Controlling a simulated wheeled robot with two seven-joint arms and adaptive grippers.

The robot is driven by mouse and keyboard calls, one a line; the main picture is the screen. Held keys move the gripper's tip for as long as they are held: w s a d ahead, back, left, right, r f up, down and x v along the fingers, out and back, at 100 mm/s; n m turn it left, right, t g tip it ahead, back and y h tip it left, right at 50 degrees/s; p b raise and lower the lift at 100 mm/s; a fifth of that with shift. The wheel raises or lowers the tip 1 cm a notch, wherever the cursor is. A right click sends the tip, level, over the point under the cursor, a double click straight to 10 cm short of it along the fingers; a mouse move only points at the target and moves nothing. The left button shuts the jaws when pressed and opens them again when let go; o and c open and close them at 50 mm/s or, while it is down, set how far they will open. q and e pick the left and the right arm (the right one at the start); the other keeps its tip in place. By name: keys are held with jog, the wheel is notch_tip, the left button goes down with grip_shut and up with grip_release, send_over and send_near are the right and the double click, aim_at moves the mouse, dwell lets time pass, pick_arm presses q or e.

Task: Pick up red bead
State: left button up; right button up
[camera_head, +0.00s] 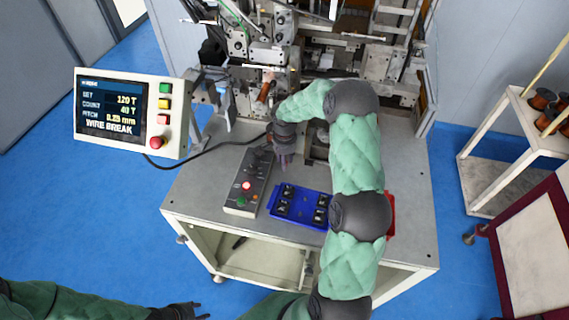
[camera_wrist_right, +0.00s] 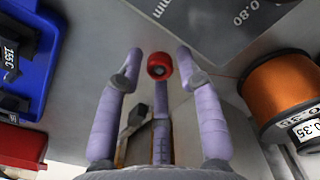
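The red bead (camera_wrist_right: 158,66) is small and round, with a dark hole in its face. It shows in the right wrist view between the spread tips of my right gripper (camera_wrist_right: 158,63). Gaps show between the bead and the two outer lavender fingers; whether the middle finger touches it I cannot tell. In the head view my right gripper (camera_head: 283,158) points down over the bench top (camera_head: 215,170), just above the blue tray; the bead cannot be made out there. My left gripper (camera_head: 187,311) is at the bottom edge, far from the bench, dark and small.
A blue tray (camera_head: 290,219) with black parts and a grey control box (camera_head: 240,205) stand close by. A copper wire spool (camera_wrist_right: 280,92) and a grey plate (camera_wrist_right: 212,22) are near the right fingers. A red tray (camera_head: 391,208) is partly behind my arm. The winder screen (camera_head: 112,112) reads WIRE BREAK.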

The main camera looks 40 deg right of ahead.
jog(key=c, duration=0.5)
jog(key=shift+r, duration=0.1)
jog(key=shift+r, duration=0.6)
jog(key=shift+s+a+r, duration=1.2)
jog(key=shift+a+r, duration=0.75)
jog(key=shift+a, duration=0.1)
jog(key=shift+s+a+r, duration=1.15)
jog(key=shift+a+r, duration=0.75)
jog(key=shift+a, duration=0.1)
jog(key=shift+s+a+r, duration=1.2)
jog(key=shift+a+r, duration=0.75)
jog(key=shift+a, duration=0.1)
